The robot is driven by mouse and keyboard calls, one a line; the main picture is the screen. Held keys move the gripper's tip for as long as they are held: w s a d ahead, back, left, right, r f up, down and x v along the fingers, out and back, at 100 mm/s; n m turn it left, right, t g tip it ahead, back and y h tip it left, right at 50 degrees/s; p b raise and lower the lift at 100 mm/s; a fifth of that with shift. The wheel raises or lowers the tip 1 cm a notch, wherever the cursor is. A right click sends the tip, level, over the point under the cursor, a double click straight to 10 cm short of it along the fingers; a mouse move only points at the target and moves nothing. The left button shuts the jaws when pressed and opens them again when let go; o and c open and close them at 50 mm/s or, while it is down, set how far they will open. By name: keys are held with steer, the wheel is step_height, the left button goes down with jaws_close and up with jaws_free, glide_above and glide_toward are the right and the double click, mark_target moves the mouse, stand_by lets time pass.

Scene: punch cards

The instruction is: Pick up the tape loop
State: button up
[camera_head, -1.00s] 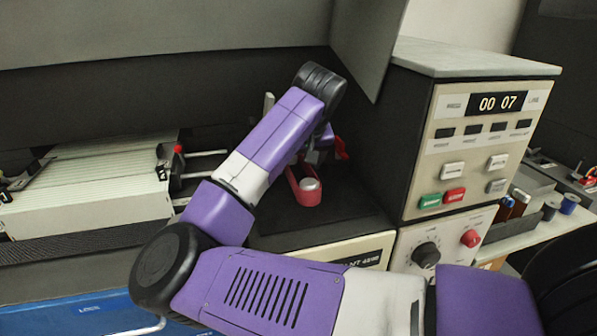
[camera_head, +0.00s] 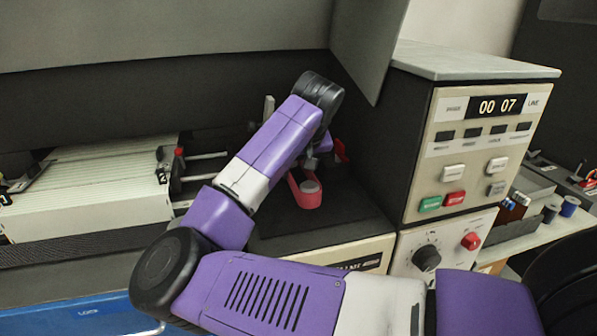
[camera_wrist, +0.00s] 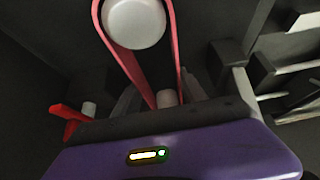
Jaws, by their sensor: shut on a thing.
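The tape loop is a pinkish-red band (camera_head: 293,188) on the dark deck in the head view, beside the machine cabinet. It runs around a white-topped round spool (camera_head: 310,187). In the wrist view the loop (camera_wrist: 118,58) passes around the large white spool top (camera_wrist: 134,22), and its two strands narrow toward my gripper (camera_wrist: 163,95). A small pale peg (camera_wrist: 167,98) shows between the fingers. My gripper is shut on the loop's near end. In the head view my arm hides much of the gripper, and the exact grip is unclear.
A cabinet with a "00 07" display (camera_head: 500,104) rises close on the right. A red piece (camera_head: 341,151) is just right of the gripper. A stack of pale cards (camera_head: 90,190) lies left. Dark blocks with metal rods (camera_wrist: 262,75) stand right in the wrist view.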

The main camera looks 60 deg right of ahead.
step_height(320, 180, up, 7)
steer(key=s+a, duration=1.1)
steer(key=a, duration=0.2)
steer(key=shift+s+a, duration=0.35)
steer(key=shift+r, duration=0.1)
step_height(320, 180, up, 6)
steer(key=p, duration=0.6)
steer(key=shift+p, duration=0.4)
stand_by(0.5)
